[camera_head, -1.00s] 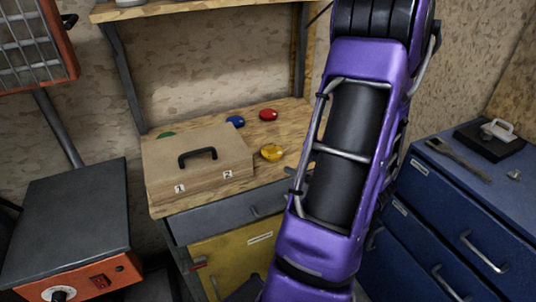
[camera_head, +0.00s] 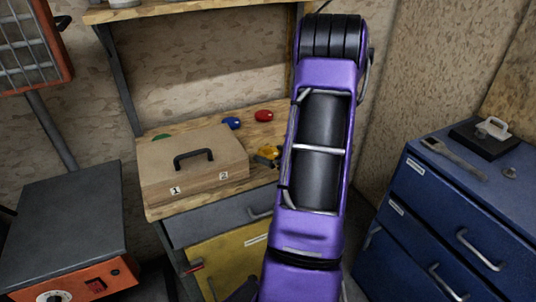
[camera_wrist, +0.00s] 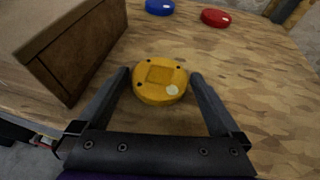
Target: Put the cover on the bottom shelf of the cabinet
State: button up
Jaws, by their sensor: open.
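A round yellow piece (camera_wrist: 160,88), which may be the cover, lies flat on the wooden bench top (camera_wrist: 230,95). In the head view the yellow piece (camera_head: 268,151) is partly hidden by my gripper. Below the bench top is a cabinet with a grey drawer (camera_head: 215,224) and a yellow front (camera_head: 228,262). No shelf inside it is visible.
A brown box (camera_head: 193,168) with a black handle stands left of the yellow piece. Blue (camera_head: 232,123) and red (camera_head: 263,116) round pieces lie behind. Blue drawers (camera_head: 440,215) stand right; an orange-fronted machine (camera_head: 70,225) stands left. A wooden shelf (camera_head: 190,9) hangs above.

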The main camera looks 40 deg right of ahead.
jog(key=shift+w, duration=0.1)
jog(key=shift+c, duration=0.2)
jog(key=c, duration=1.5)
